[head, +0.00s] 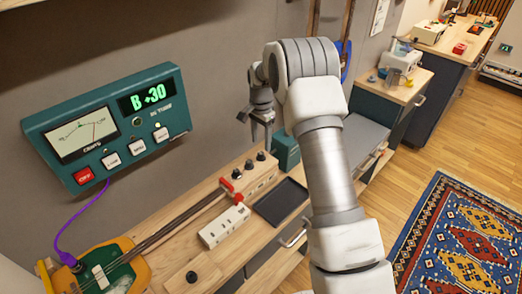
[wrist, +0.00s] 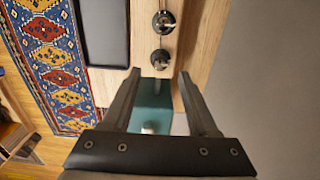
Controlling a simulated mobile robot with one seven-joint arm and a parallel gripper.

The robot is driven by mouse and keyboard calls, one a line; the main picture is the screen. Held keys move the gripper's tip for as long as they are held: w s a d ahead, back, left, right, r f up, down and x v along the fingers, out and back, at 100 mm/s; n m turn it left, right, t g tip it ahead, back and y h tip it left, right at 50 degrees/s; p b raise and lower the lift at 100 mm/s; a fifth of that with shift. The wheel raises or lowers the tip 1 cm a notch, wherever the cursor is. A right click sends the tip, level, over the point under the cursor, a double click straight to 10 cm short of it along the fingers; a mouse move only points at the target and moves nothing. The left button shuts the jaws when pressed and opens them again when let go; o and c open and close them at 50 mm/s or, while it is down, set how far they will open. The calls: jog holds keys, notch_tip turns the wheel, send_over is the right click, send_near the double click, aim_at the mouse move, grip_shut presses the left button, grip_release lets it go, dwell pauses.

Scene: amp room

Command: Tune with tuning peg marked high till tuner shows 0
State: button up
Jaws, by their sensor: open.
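The teal tuner (head: 107,123) on the wall reads "B +30" in green on its display (head: 147,97). Its needle dial is lit beside it. Several black tuning pegs (head: 249,164) stand in a row on a wooden block at the far end of a stringed instrument (head: 185,221). I cannot read any marking on the pegs. My gripper (head: 262,120) is open and empty, pointing down above the far end of the peg row. In the wrist view, one peg (wrist: 160,59) sits just beyond the gap between my fingertips (wrist: 159,74), and another peg (wrist: 163,21) lies farther up.
A teal box (head: 285,152) stands just past the pegs; it also shows between my fingers in the wrist view (wrist: 152,105). A black tray (head: 281,202) and a white block (head: 224,227) lie on the bench beside the instrument. The wall is close behind the pegs.

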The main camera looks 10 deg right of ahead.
aim_at(261, 153)
jog(key=shift+f, duration=2.65)
grip_shut()
